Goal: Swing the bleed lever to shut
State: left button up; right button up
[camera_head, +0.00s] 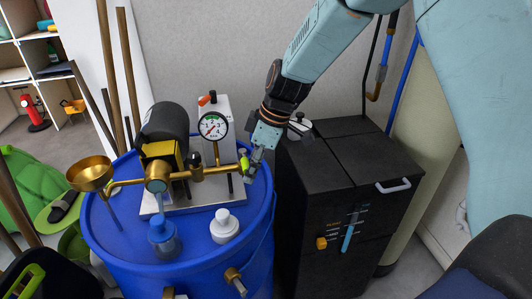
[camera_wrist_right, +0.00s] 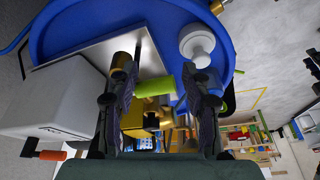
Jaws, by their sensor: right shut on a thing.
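The bleed lever (camera_head: 244,161), with a yellow-green grip, is at the right end of the brass pipework on top of the blue drum (camera_head: 107,235). My right gripper (camera_head: 253,168) reaches down from the upper right and is shut on the lever. In the right wrist view the green lever grip (camera_wrist_right: 154,88) lies between the two fingers of my right gripper (camera_wrist_right: 160,98). The fingers partly hide the lever's pivot, so I cannot tell its exact angle. My left gripper is out of view.
A round pressure gauge (camera_head: 213,126) stands just left of the lever. A white-capped bottle (camera_head: 224,226) and a blue one (camera_head: 163,238) are in front. A brass funnel (camera_head: 90,174) is at left. A black cabinet (camera_head: 337,185) stands close on the right.

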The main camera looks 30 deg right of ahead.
aim_at(247, 160)
jog(key=r, duration=0.1)
jog(key=w+r, duration=0.1)
jog(key=r+p, duration=0.1)
jog(key=shift+w+d+r, duration=0.1)
jog(key=shift+w+d, duration=0.15)
jog(key=shift+w, duration=0.05)
jog(key=shift+d+r+p, duration=0.1)
jog(key=shift+r+p, duration=0.25)
jog(key=shift+p, duration=0.1)
jog(key=shift+s+r+p, duration=1.2)
jog(key=shift+r+p, duration=0.2)
jog(key=shift+r, duration=0.25)
jog(key=s+f+m+h+b, duration=0.1)
jog(key=s+f+m+b, duration=0.3)
jog(key=f, duration=0.6)
jog(key=s+f+g+h+b, duration=0.1)
jog(key=s+f+b, duration=0.2)
jog(key=s+f, duration=0.5)
jog(key=s+f+m+h+b, duration=0.1)
jog(key=s+f+m+b, duration=0.15)
jog(key=f, duration=0.95)
jog(key=s+f+m+b, duration=0.2)
jog(key=s+f+b, duration=0.3)
jog(key=s, duration=0.5)
jog(key=s+a+f+m+g+b, duration=0.1)
jog(key=s+f+m+b, duration=0.2)
jog(key=s+f, duration=0.6)
jog(key=shift+s+b, duration=0.7)
jog(key=shift+b, duration=0.15)
